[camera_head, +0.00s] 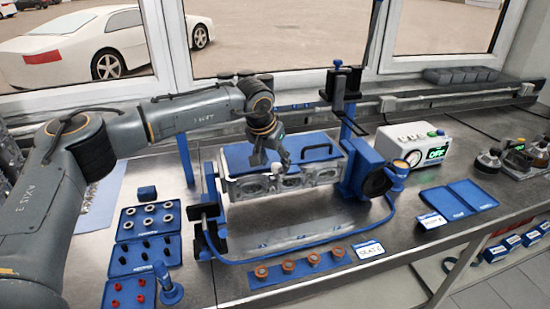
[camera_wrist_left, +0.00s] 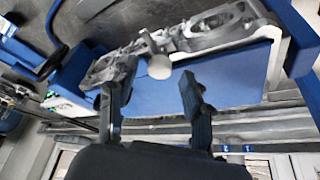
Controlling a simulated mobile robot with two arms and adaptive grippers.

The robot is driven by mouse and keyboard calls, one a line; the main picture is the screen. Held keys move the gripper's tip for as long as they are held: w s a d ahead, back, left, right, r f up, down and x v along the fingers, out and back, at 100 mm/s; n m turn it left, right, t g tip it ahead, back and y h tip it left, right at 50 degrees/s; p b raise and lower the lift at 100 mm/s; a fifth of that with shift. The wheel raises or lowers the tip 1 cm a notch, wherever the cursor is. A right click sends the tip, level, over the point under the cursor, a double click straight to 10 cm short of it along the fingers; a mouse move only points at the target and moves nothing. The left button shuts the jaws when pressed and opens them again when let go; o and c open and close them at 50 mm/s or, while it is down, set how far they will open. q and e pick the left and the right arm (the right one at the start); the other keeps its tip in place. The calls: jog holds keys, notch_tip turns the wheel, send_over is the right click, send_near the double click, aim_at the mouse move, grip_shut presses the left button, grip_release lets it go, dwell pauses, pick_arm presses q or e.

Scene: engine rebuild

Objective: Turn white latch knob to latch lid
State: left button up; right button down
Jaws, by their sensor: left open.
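The white latch knob (camera_wrist_left: 159,67) stands at the edge of the blue lid (camera_wrist_left: 225,82) in the left wrist view. In the head view the lid (camera_head: 235,157) lies on top of the grey metal engine block (camera_head: 290,180), held in a blue stand. My left gripper (camera_wrist_left: 148,88) is open, its two dark fingers pointing toward the knob. The knob lies just beyond the fingertips and between their lines; I cannot tell whether they touch it. In the head view my left gripper (camera_head: 274,160) hangs over the lid's front edge. My right gripper does not show.
Blue trays of small parts (camera_head: 148,218) lie at the left. A blue strip with copper-coloured rings (camera_head: 288,266) lies in front. A white tester box (camera_head: 414,145) and a flat blue tray (camera_head: 458,199) are at the right. A blue post (camera_head: 350,115) rises behind the block.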

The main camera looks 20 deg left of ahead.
pick_arm(q)
jog(key=shift+w+f, duration=0.15)
jog(key=shift+f, duration=0.25)
jog(key=shift+c, duration=0.4)
grip_shut()
